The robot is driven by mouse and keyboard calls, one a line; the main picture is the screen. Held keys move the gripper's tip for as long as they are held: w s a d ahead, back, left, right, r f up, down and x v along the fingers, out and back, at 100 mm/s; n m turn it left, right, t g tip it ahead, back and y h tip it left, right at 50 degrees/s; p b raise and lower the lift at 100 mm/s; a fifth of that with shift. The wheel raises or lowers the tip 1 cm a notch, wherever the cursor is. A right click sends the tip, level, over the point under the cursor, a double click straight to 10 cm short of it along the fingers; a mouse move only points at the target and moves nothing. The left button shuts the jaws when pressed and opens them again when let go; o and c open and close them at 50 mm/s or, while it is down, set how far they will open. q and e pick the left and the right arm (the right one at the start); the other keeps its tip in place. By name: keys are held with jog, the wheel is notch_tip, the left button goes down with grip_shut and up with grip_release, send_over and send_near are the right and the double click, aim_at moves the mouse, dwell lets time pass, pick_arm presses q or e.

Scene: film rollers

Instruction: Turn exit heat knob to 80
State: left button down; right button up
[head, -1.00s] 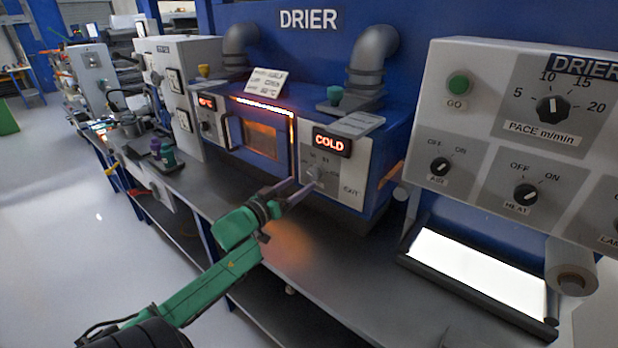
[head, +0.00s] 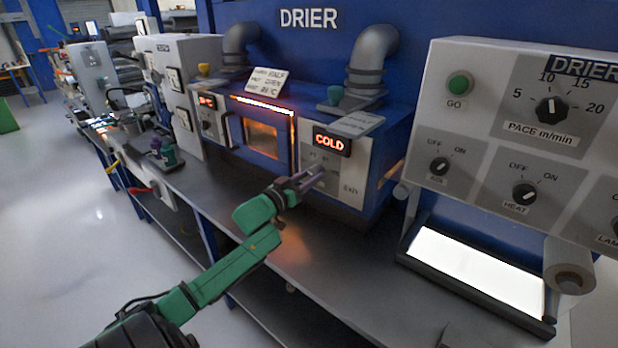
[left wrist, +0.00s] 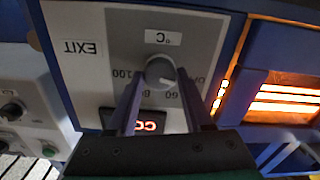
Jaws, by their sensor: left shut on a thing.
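The exit heat knob (left wrist: 160,72) is a small grey dial on the drier's light grey exit panel (head: 348,170). In the left wrist view the panel is upside down, with its EXIT label and printed scale around the knob. A light mark on the knob lies toward the OFF side; its exact setting is hard to read. My left gripper (head: 317,174) reaches the panel from the front and is shut on the knob, one finger on each side. The fingers hide the knob in the head view. The display (head: 330,141) above it reads COLD. My right gripper is out of view.
The glowing drier window (head: 263,138) is left of the exit panel. A control box with GO button (head: 459,85) and other knobs stands to the right, above a lit white plate (head: 478,270). The dark bench in front is mostly clear.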

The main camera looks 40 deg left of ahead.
pick_arm(q)
jog(key=m, duration=0.4)
jog(key=shift+m+p, duration=0.3)
jog(key=m, duration=0.4)
jog(key=shift+m, duration=0.3)
jog(key=m+b, duration=0.1)
jog(key=m, duration=0.4)
jog(key=shift+f, duration=0.1)
jog(key=m+b, duration=0.1)
jog(key=m, duration=0.4)
jog(key=shift+b, duration=0.35)
jog(key=shift+m, duration=0.4)
jog(key=shift+c, duration=1.5)
grip_release()
